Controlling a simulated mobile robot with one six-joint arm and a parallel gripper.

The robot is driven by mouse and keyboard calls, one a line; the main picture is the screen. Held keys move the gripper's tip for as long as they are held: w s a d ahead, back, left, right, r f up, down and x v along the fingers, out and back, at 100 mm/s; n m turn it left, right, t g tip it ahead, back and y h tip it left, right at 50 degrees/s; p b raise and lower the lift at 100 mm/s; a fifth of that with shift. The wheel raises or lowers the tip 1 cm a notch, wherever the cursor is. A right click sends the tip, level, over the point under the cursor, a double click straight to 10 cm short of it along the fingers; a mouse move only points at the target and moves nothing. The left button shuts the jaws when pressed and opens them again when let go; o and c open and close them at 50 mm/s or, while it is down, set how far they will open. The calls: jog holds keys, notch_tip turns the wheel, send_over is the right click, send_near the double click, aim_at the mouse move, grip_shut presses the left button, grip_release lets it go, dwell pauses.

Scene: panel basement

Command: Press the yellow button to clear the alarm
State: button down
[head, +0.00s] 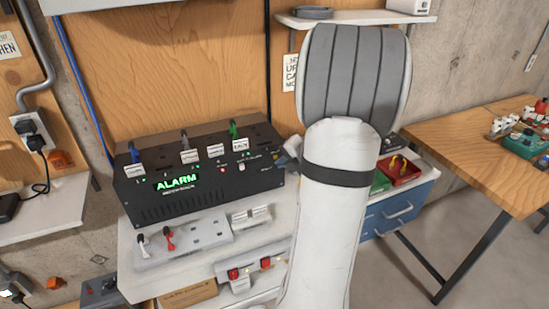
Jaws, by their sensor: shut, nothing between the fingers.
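A black control box (212,200) stands on a white bench on the left, its small display (177,182) lit with "ALARM" in green. Several toggle levers stand along its top, including a blue one and a green one (233,129). I cannot make out a yellow button for certain. A small yellow part (396,162) shows on a red box (402,172) to the right of my arm; whether it is a button I cannot tell. My white and grey arm covers the middle of the view and hides part of the bench. My gripper is not in view.
A grey switch plate (190,242) with a red-tipped lever lies before the control box. A blue drawer unit (400,211) stands right of my arm. A wooden table (490,160) with colored devices is at the right. A shelf (345,20) hangs above.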

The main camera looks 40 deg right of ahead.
dwell(0.4)
jog(key=shift+w+d+p, duration=0.1)
jog(key=shift+w+p, duration=0.25)
jog(key=shift+w, duration=0.05)
jog(key=shift+w+d, duration=0.1)
jog(key=shift+w, duration=0.25)
dwell(0.5)
jog(key=shift+s, duration=0.15)
jog(key=shift+s+a+p, duration=0.2)
jog(key=shift+s+p, duration=0.15)
jog(key=shift+s, duration=0.3)
jog(key=s, duration=0.2)
jog(key=s+a, duration=0.1)
jog(key=s, duration=0.1)
jog(key=shift+s, duration=0.4)
dwell(0.8)
